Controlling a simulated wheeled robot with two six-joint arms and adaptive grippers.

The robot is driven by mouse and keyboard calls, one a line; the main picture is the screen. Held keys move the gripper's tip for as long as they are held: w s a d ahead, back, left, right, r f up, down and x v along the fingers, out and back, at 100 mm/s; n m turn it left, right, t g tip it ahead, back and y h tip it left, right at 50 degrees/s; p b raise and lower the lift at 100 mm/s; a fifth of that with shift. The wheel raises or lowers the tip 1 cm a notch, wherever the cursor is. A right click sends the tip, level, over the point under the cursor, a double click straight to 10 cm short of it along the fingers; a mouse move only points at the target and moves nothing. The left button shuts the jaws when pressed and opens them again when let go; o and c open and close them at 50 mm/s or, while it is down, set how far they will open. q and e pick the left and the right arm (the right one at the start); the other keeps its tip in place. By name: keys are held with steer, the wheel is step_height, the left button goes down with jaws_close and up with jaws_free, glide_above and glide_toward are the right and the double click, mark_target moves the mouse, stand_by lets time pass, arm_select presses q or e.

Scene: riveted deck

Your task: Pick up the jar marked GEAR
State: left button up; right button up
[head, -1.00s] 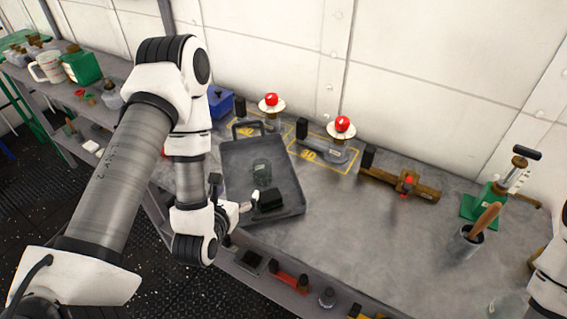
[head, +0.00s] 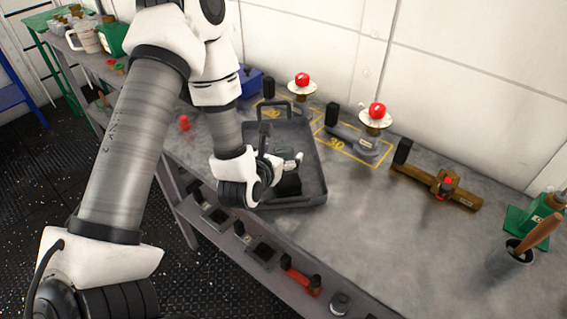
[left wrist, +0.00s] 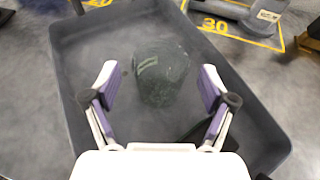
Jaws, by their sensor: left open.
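A dark green jar (left wrist: 162,72) with a pale mark on its side lies or stands in the grey tray (left wrist: 68,50); its marking is too blurred to read. In the left wrist view my left gripper (left wrist: 160,88) is open, with one finger on each side of the jar's near part and gaps between. In the head view the left gripper (head: 284,161) is over the tray (head: 315,165) and its wrist hides the jar. My right gripper is in neither view.
A dark block (head: 289,185) lies in the tray near the gripper. Red-topped valves (head: 376,112) stand behind it on yellow outlines. A brown fitting (head: 437,186) and a grey cup (head: 510,258) are to the right.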

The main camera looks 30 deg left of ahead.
arm_select(q)
steer(key=shift+w, duration=0.2)
steer(key=shift+s, duration=0.1)
steer(key=c, duration=1.3)
